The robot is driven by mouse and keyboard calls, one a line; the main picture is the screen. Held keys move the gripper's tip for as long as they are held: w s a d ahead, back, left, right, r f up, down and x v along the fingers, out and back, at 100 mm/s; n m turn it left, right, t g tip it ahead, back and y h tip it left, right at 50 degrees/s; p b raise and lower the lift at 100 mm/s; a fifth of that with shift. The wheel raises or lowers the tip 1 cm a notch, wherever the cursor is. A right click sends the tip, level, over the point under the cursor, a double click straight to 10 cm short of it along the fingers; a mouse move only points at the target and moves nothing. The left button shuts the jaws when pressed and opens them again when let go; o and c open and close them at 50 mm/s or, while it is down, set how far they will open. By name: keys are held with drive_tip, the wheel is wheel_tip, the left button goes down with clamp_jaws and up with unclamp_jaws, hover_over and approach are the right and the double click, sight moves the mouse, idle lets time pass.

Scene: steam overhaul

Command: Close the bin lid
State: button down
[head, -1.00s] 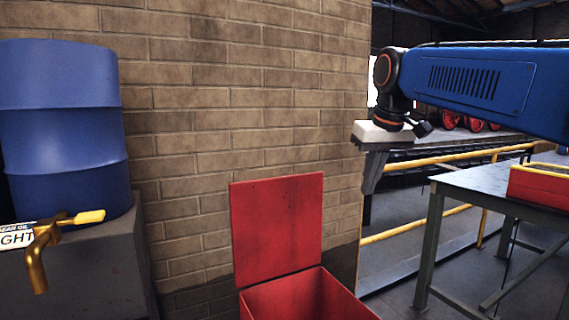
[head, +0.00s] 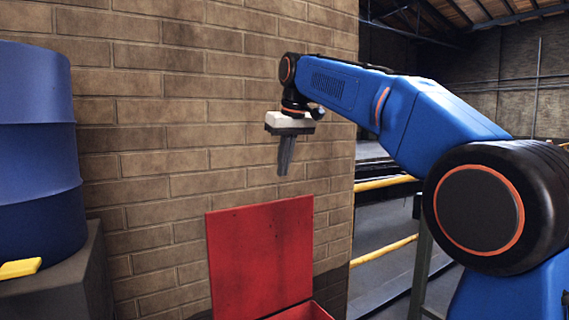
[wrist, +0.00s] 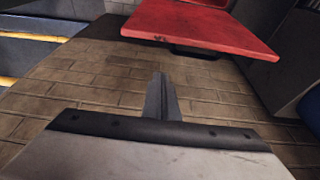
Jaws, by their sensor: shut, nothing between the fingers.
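The red bin lid (head: 262,258) stands open and upright in front of the brick wall in the head view. The red bin (head: 303,311) below it shows only a strip of its top at the bottom edge. My gripper (head: 284,172) points down, shut and empty, above the lid's upper right part. It is apart from the lid in the picture. In the wrist view the lid (wrist: 203,28) is at the top, and my shut fingers (wrist: 161,80) are in the middle against the bricks.
A brick wall (head: 150,120) stands behind the lid. A blue drum (head: 35,150) on a dark stand (head: 60,285) is at the left, with a yellow tap handle (head: 20,268). Yellow rails (head: 385,250) run behind the wall's right edge.

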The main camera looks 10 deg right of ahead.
wheel_tip(320, 180, down, 6)
drive_tip(key=s, duration=0.1)
drive_tip(key=shift+s+d, duration=0.4)
drive_tip(key=shift+f, duration=0.1)
idle(0.4)
